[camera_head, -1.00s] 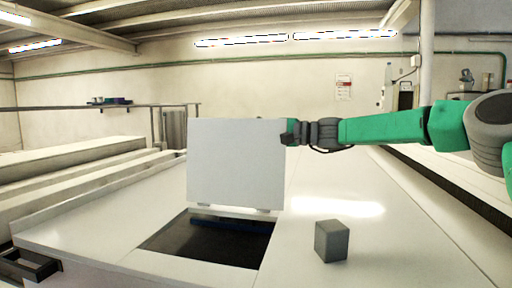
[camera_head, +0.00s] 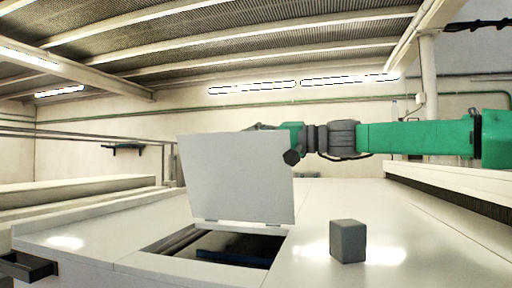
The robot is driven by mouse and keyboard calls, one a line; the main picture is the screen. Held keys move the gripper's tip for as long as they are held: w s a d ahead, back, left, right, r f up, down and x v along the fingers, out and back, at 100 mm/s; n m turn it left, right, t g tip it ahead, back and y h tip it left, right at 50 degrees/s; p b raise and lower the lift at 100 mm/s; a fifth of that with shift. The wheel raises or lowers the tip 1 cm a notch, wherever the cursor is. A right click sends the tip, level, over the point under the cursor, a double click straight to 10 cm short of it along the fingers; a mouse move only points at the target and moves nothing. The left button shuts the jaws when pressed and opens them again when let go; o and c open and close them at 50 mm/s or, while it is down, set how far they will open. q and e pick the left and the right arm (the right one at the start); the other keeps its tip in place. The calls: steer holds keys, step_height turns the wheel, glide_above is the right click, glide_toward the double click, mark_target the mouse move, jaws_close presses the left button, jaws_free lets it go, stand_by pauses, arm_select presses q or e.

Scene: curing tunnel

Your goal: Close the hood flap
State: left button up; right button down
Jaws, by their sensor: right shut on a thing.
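The hood flap (camera_head: 238,180) is a pale grey square panel. It stands raised on hinges along its lower edge, at the far side of a dark rectangular opening (camera_head: 222,254) in the white top surface. It leans somewhat. My right gripper (camera_head: 287,143) comes in from the right on a green arm and is at the flap's upper right edge, shut on it. Its fingers are partly hidden behind the panel. My left gripper is not in view.
A dark grey block (camera_head: 348,241) sits on the white surface (camera_head: 400,225) right of the opening. A black bracket (camera_head: 28,268) is at the lower left edge. Pale rails run along the left. The surface right of the flap is otherwise clear.

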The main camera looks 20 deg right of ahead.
steer(key=shift+a+f, duration=0.25)
steer(key=shift+f, duration=0.1)
steer(key=c, duration=1.4)
jaws_free()
steer(key=shift+w, duration=0.1)
step_height(320, 180, up, 10)
steer(key=shift+w, duration=0.3)
steer(key=shift+f, duration=0.1)
steer(key=shift+f, duration=0.1)
